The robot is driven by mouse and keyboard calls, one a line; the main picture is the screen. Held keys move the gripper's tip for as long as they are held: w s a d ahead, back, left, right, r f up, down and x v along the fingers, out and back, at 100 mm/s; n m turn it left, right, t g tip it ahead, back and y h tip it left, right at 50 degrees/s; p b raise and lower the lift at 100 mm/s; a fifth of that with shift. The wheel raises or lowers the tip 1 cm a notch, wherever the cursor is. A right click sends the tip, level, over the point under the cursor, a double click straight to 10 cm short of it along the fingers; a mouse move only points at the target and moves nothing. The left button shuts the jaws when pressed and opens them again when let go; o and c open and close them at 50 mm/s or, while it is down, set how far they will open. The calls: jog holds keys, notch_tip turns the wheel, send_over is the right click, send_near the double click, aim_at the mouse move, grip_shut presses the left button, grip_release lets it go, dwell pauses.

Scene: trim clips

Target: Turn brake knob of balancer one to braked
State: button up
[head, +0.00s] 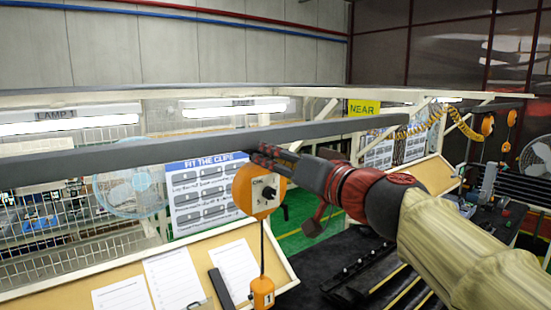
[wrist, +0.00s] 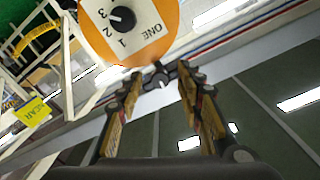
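Balancer one (head: 258,190) is an orange round unit hanging below the grey rail, with a white plate and a black knob (head: 268,192). In the wrist view its orange face (wrist: 88,28) reads ONE, with the numbers 1, 2 and 3 around a black pointer knob (wrist: 122,18). A small dark piece (wrist: 160,75) sticks out at its rim, between my fingertips; I cannot tell whether they touch it. My gripper (wrist: 160,72) is open, with a clear gap between its fingers. In the head view my gripper (head: 268,158) is at the balancer's top, by the rail.
The grey rail (head: 150,151) runs across just above the balancer. An orange handle (head: 262,292) hangs from its cord. A tan board with papers (head: 172,278) stands below. A "FIT THE CLIPS" sign (head: 205,190) is behind. More orange balancers (head: 487,125) hang at far right.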

jog(key=shift+c, duration=0.8)
jog(key=c, duration=0.7)
grip_shut()
jog(key=shift+m, duration=0.3)
jog(key=shift+f+m+b, duration=0.1)
jog(key=shift+m+b, duration=0.7)
jog(key=shift+b, duration=0.2)
jog(key=m+b, duration=0.2)
jog(key=m, duration=0.1)
jog(key=shift+m, duration=0.3)
jog(key=m+b, duration=0.1)
jog(key=m, duration=1.1)
jog(key=shift+r+g+p, duration=0.2)
jog(key=shift+g+p, duration=0.1)
jog(key=shift+p, duration=0.05)
